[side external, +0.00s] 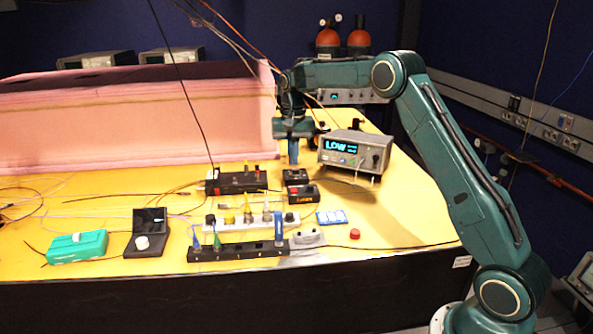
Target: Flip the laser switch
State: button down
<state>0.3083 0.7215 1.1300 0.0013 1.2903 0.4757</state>
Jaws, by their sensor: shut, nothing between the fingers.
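Two small black boxes sit on the yellow table below my gripper. The nearer box (304,198) has a red part and small orange lettering that I cannot read for certain. The farther box (295,180) lies just behind it. I cannot tell which one carries the laser switch, or its lever position. My gripper (293,160) points straight down, shut and empty, just above and behind the farther box. It appears apart from both boxes, though the gap is hard to judge.
A grey instrument (352,152) reading "LOW" stands close right of my gripper. A pink foam enclosure (140,125) is on the left. A black terminal block (240,182) and tool racks (238,252) lie left and in front. The table's right front (400,220) is clear.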

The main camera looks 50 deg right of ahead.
aim_at(293, 188)
notch_tip(293, 188, down, 7)
jog(key=shift+f, duration=0.2)
dwell(0.5)
jog(key=shift+f, duration=0.2)
jog(key=shift+s+a+r, duration=0.2)
jog(key=shift+s+a, duration=0.3)
jog(key=shift+r, duration=0.2)
dwell(0.5)
